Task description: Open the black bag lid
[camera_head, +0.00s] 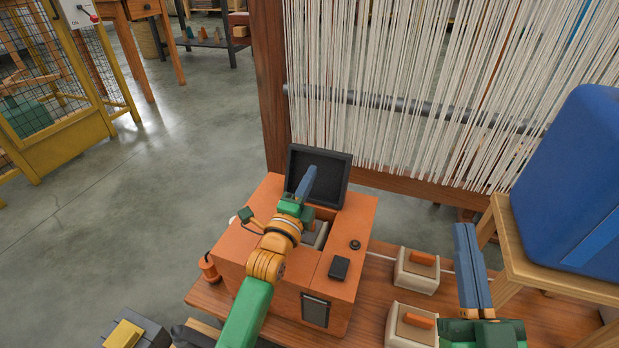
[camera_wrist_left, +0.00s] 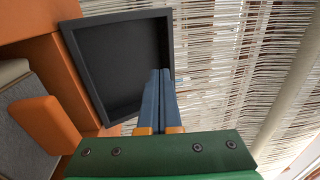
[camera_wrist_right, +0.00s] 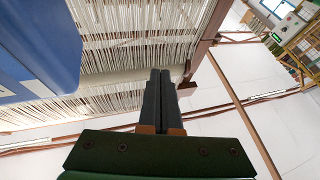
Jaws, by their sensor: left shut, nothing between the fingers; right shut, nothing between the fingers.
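The black lid (camera_head: 333,192) stands raised, near upright, at the back edge of an orange box (camera_head: 240,262). Its recessed inner face shows toward me, and the box's opening in front of it is uncovered. The lid (camera_wrist_left: 105,75) also fills the left part of the left wrist view. My left gripper (camera_head: 310,174) is shut and empty, its blue fingers in front of the lid's inner face. In the left wrist view its fingertips (camera_wrist_left: 161,74) overlap the lid's right part; contact is unclear. My right gripper (camera_head: 465,230) is shut and empty, right of the box.
Two pale blocks with orange tops (camera_head: 417,271) sit on the wooden bench right of the box. A blue container (camera_head: 570,175) stands on a wooden stool at far right. A loom with white threads (camera_head: 400,80) rises behind. Open floor (camera_head: 150,200) lies to the left.

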